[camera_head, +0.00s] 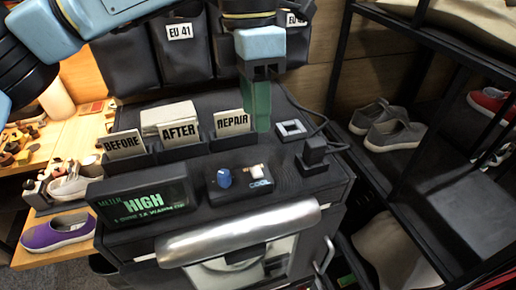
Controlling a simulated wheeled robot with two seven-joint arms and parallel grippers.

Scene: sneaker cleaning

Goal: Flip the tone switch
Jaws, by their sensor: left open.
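The tone switch (256,171) is a small white lever on the black control box, beside a label that reads COOL. A blue knob (223,178) stands just left of it. The display (148,198) reads METER and HIGH, with a smaller line below that seems to include WARM. My left gripper (258,118) points down behind the switch, beside the REPAIR card, with greenish fingers. It is open, holds nothing visible and appears apart from the switch. My right gripper is out of view.
Card slots labelled BEFORE (124,144), AFTER (180,131) and REPAIR (232,122) stand behind the controls. A black block (315,153) with a cable is at right. A silver rounded bar (238,236) runs along the front. A purple shoe (58,232) lies at left.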

